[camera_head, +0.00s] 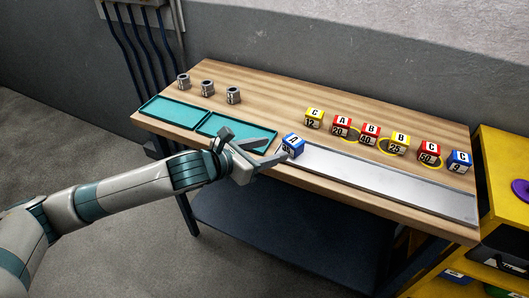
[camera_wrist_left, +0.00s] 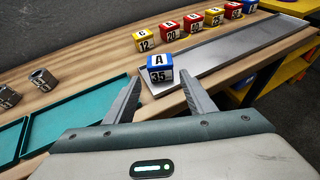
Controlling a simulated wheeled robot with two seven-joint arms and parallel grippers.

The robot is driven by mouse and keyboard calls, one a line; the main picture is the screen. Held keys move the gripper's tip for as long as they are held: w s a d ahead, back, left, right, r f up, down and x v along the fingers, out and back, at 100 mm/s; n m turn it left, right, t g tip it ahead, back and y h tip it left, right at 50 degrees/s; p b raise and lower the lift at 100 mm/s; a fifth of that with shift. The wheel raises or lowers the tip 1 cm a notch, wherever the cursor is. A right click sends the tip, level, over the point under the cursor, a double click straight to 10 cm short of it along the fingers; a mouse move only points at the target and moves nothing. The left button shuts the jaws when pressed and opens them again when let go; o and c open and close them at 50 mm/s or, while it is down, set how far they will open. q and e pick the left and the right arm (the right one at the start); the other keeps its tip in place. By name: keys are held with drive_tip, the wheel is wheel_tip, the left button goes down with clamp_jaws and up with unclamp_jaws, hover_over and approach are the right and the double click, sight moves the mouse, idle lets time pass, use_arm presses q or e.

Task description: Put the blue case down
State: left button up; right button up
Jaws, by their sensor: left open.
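The blue case (camera_head: 292,144) has a white top marked A and a number on its side that looks like 35. It sits upright at the left end of the long grey metal strip (camera_head: 390,186) on the bench. It also shows in the left wrist view (camera_wrist_left: 160,76), just beyond my fingertips. My left gripper (camera_head: 277,147) is open, with its two fingers pointing at the case. In the left wrist view the open fingers (camera_wrist_left: 163,88) are empty, and the case appears clear of them. My right gripper is in neither view.
Several red, yellow and blue cases (camera_head: 371,133) stand in a row behind the strip, some by yellow rings. Two teal trays (camera_head: 174,112) and three grey metal parts (camera_head: 208,88) are at the left. A yellow shelf unit (camera_head: 497,160) stands at the right.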

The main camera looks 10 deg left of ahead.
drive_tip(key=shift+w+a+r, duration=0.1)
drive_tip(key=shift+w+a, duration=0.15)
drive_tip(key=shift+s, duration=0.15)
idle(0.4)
